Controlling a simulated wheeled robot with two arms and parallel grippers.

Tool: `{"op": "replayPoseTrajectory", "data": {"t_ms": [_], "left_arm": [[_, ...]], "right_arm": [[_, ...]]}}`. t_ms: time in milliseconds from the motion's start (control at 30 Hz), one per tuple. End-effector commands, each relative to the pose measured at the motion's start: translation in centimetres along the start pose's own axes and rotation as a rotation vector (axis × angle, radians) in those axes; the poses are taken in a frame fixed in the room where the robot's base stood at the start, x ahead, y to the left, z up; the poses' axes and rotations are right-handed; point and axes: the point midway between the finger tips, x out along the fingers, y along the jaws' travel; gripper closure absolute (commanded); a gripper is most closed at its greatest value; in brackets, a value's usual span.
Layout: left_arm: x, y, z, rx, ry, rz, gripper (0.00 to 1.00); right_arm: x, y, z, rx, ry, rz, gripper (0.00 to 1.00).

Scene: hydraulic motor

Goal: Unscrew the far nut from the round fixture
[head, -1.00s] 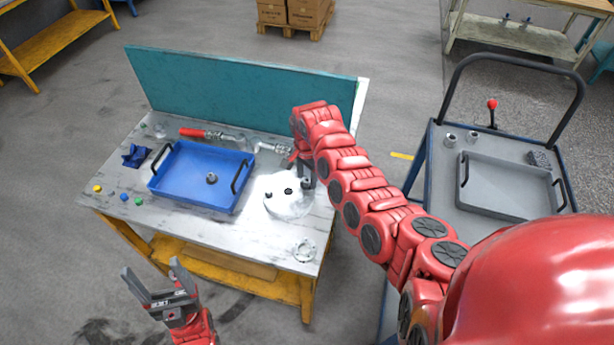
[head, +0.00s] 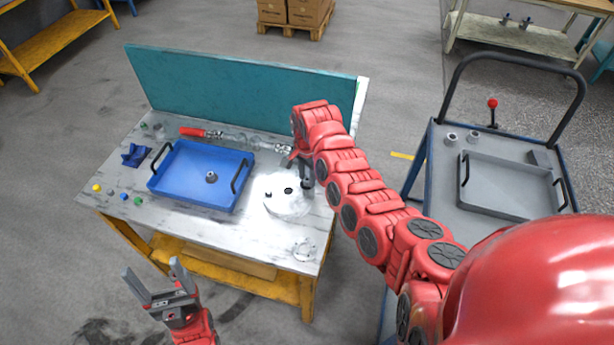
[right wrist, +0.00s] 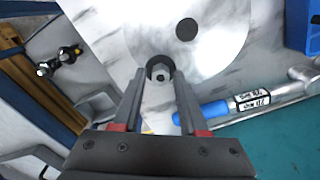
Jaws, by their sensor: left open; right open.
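The round fixture (head: 284,205) is a white disc on the workbench, right of the blue tray. It also fills the upper middle of the right wrist view (right wrist: 215,40). A grey nut (right wrist: 161,71) sits at its edge there, with a dark ring around it. My right gripper (head: 304,178) is over the fixture's far right edge. In the right wrist view its open fingers (right wrist: 160,82) point at the nut, one on each side; I cannot tell whether they touch it. My left gripper (head: 150,278) is open and empty in front of the bench.
The blue tray (head: 165,189) holds one nut (head: 211,176). A red-handled tool (head: 192,132) lies behind it, and a blue-handled tool (right wrist: 215,111) lies near my right gripper. A teal panel (head: 240,90) closes the bench's back. A cart with a grey tray (head: 505,188) stands at the right.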

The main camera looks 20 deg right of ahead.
Motion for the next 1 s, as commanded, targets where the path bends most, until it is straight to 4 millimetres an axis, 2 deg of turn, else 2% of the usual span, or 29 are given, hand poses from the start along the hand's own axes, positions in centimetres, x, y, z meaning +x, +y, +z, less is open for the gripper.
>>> {"op": "replayPoseTrajectory", "data": {"t_ms": [167, 367, 433, 500, 600, 1000], "left_arm": [[-3.2, 0.2, 0.5, 0.0, 0.0, 0.0, 0.22], [-7.2, 0.4, 1.2, 0.0, 0.0, 0.0, 0.22], [-7.6, 0.4, 1.3, 0.0, 0.0, 0.0, 0.22], [-6.5, 0.3, 1.1, 0.0, 0.0, 0.0, 0.22], [-6.5, 0.3, 1.1, 0.0, 0.0, 0.0, 0.22], [-6.4, 0.3, 1.1, 0.0, 0.0, 0.0, 0.22]], "right_arm": [[0.9, -0.3, 0.0, 0.182, 0.004, -0.01, 0.57], [1.0, -0.3, 0.0, 0.536, 0.004, -0.01, 0.57], [0.6, -0.2, -0.1, 0.667, 0.003, -0.008, 0.57], [-0.2, -0.1, 0.0, 0.769, 0.001, -0.003, 0.57], [-0.1, -0.1, 0.0, 0.861, 0.001, -0.003, 0.57], [-0.1, -0.1, 0.0, 0.939, 0.001, -0.003, 0.57]]}}
